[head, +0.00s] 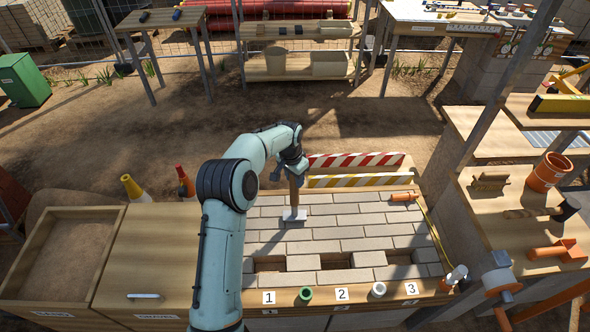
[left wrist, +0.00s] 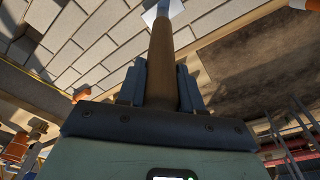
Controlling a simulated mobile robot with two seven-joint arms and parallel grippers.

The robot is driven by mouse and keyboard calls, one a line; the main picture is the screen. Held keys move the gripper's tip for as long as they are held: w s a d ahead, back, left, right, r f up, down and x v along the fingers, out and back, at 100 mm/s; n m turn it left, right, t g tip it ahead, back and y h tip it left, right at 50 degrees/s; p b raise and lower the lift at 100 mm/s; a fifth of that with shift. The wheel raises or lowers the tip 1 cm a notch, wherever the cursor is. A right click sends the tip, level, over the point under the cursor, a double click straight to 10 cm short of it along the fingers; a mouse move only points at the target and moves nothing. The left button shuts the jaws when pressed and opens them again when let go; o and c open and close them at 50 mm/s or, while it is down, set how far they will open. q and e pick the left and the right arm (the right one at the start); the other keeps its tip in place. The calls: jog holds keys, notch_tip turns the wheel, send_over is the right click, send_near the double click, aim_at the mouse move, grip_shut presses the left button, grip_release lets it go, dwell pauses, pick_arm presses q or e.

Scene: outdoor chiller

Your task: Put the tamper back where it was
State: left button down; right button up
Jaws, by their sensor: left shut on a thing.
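The tamper (head: 294,214) has a wooden handle and a flat pale square plate. It is upright with the plate down over the upper part of the grey paving (head: 340,221); I cannot tell whether the plate touches it. My left gripper (head: 292,178) is shut around the handle. In the left wrist view the handle (left wrist: 163,55) runs up between the two fingers (left wrist: 161,88), with part of the pale plate at the top edge. My right gripper is not in view.
The paving has several gaps along its front, above number cards. Striped barriers (head: 357,160) stand behind the paving. Shelves with tools are at right; a wooden box (head: 60,257) is at left.

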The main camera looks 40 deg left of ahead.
pick_arm(q)
jog(key=shift+w+f, duration=0.15)
jog(key=shift+f, duration=0.5)
jog(key=c, duration=0.8)
grip_release()
jog(key=shift+f, duration=0.1)
jog(key=shift+o, duration=0.2)
jog(key=r, duration=0.4)
jog(key=s+r, duration=0.1)
jog(key=r, duration=0.7)
jog(key=shift+s+r+p, duration=0.1)
jog(key=shift+s+p, duration=0.2)
jog(key=shift+s, duration=0.1)
